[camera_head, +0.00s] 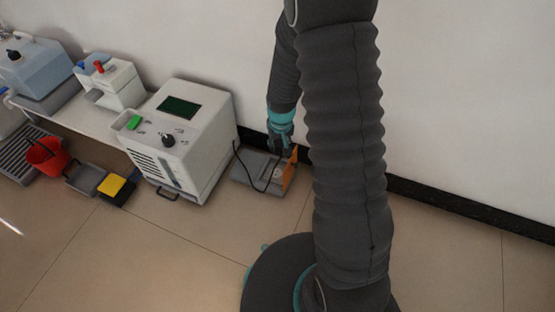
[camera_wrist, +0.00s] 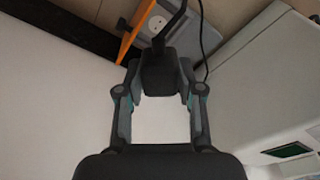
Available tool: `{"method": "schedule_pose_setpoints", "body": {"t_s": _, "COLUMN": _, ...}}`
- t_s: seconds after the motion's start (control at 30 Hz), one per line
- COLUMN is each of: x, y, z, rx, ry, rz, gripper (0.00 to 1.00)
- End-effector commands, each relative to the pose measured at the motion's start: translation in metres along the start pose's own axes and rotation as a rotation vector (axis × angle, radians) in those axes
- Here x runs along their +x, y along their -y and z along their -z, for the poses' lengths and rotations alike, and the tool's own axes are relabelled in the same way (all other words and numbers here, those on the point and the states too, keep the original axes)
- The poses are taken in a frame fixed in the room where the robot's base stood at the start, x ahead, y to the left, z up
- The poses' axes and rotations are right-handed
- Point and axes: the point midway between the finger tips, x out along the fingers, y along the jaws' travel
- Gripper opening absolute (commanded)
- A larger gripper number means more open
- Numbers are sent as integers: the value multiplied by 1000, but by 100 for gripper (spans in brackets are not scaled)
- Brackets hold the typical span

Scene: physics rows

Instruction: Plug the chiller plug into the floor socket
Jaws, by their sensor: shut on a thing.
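My gripper (camera_head: 280,146) reaches down beside the wall, right of the white chiller (camera_head: 188,140). In the wrist view my gripper (camera_wrist: 161,80) is shut on the dark chiller plug (camera_wrist: 160,66), with a black cable rising from it. The floor socket is a pale round face (camera_wrist: 157,24) on a grey unit with an orange edge, just beyond the plug in that view. In the head view the socket (camera_head: 277,173) sits low beside the orange panel (camera_head: 290,170), under my gripper. The plug appears apart from the socket; the exact gap is unclear.
The black cable (camera_head: 237,155) loops from the chiller over the grey base (camera_head: 246,176). A dark skirting (camera_head: 430,196) runs along the wall. A red bucket (camera_head: 47,157) and a yellow block (camera_head: 111,185) stand left. Tiled floor in front is clear.

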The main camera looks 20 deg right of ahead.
Motion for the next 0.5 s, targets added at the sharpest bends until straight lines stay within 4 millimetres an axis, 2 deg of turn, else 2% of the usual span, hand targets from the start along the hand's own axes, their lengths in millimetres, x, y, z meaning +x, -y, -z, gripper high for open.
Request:
{"method": "schedule_pose_setpoints", "body": {"t_s": 0.33, "x": 2, "y": 3, "z": 1, "rx": 0, "ry": 1, "rz": 0, "gripper": 6}}
{"method": "schedule_pose_setpoints", "body": {"t_s": 0.43, "x": 11, "y": 3, "z": 5, "rx": 33, "ry": 3, "rz": -6, "gripper": 6}}
{"method": "schedule_pose_setpoints", "body": {"t_s": 0.5, "x": 24, "y": 2, "z": 10, "rx": 79, "ry": 7, "rz": -15, "gripper": 6}}
